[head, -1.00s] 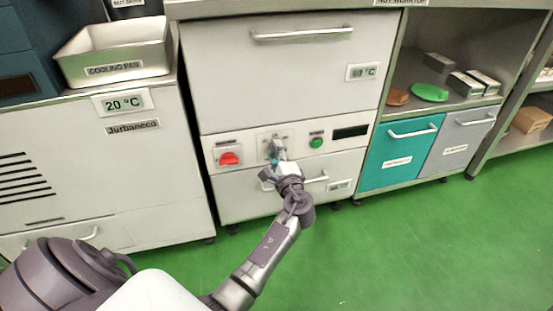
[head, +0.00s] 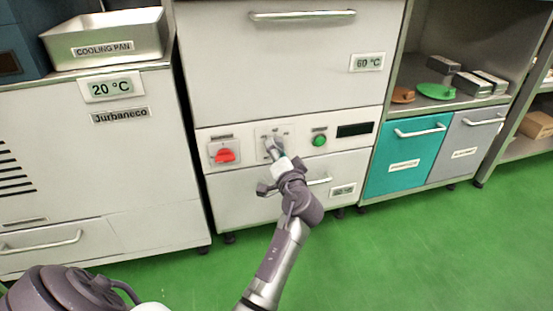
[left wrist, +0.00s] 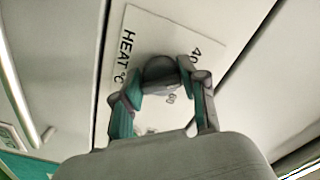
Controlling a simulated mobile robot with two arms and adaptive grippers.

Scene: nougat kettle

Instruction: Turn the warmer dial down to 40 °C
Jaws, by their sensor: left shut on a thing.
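The warmer dial is a dark round knob (left wrist: 160,72) on a white plate marked HEAT °C (left wrist: 196,30) in the left wrist view. The 40 mark shows at the plate's upper right and other marks are partly hidden. My left gripper (left wrist: 162,80) is shut on the knob, with a teal-padded finger on either side. In the head view my left gripper (head: 275,152) covers most of the dial on the warmer's control strip. The dial's pointer cannot be made out. The upper readout (head: 367,62) on the warmer shows 60 °C. My right gripper is not in view.
A red switch (head: 224,155) is left of the dial and a green button (head: 319,140) is right of it. A cooling pan (head: 104,47) stands on the left cabinet. Teal (head: 405,160) and grey drawers are at right. The green floor in front is clear.

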